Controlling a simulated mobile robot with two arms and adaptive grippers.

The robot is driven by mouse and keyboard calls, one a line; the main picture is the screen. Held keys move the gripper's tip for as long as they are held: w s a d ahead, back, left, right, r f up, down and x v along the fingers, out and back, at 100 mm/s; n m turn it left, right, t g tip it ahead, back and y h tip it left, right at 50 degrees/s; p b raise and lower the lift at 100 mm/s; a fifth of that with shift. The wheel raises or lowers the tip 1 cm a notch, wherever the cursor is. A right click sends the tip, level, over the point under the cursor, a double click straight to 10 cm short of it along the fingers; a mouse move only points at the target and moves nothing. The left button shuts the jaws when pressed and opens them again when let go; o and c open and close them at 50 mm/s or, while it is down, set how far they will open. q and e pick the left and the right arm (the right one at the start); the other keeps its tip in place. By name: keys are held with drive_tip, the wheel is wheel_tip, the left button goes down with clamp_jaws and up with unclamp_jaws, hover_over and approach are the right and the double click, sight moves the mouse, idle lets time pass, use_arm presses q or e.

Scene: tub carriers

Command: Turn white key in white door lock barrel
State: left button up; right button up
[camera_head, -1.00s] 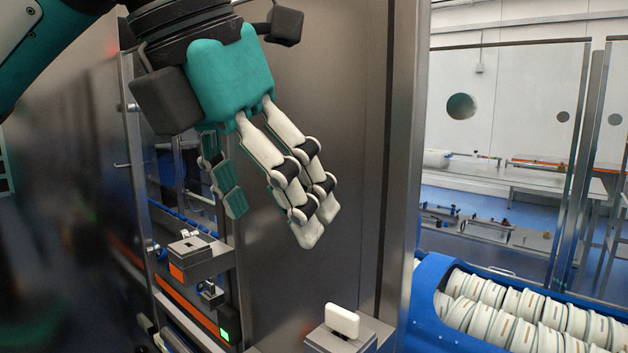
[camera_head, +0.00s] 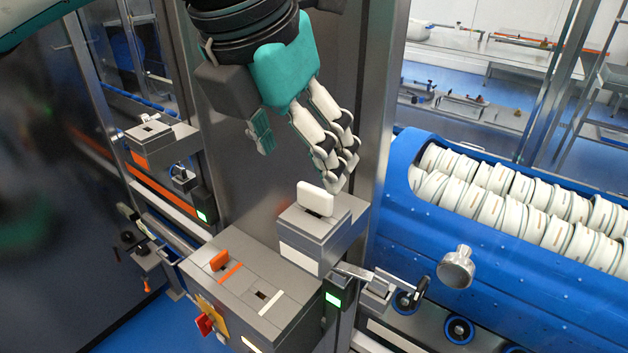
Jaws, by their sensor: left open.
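The white key (camera_head: 315,199) stands upright in the top of a grey lock block (camera_head: 322,228) with a white label on its front, at the middle of the head view. The lock barrel itself is hidden under the key. My left gripper (camera_head: 300,165), teal with white and grey fingers, hangs just above and behind the key. Its fingers are spread and empty, pointing down. The fingertips of the white fingers look close to the key's upper right edge; I cannot tell whether they touch. My right gripper is not in view.
A lower grey box (camera_head: 245,290) carries an orange key (camera_head: 219,260) and slots. A red knob (camera_head: 204,324) sits on its front. Another grey block (camera_head: 150,133) is at left. A blue tub carrier (camera_head: 500,265) with white discs and a metal knob (camera_head: 456,268) stands right.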

sight(314, 189)
use_arm(q)
drive_tip(key=x, duration=0.3)
drive_tip(key=shift+f+p, duration=0.15)
drive_tip(key=shift+p, duration=0.15)
drive_tip(key=x, duration=0.3)
drive_tip(key=shift+w+f, duration=0.15)
drive_tip(key=shift+f, duration=0.05)
drive_tip(key=shift+d+f+p, duration=0.15)
drive_tip(key=shift+f+p, duration=0.15)
drive_tip(key=shift+f, duration=0.1)
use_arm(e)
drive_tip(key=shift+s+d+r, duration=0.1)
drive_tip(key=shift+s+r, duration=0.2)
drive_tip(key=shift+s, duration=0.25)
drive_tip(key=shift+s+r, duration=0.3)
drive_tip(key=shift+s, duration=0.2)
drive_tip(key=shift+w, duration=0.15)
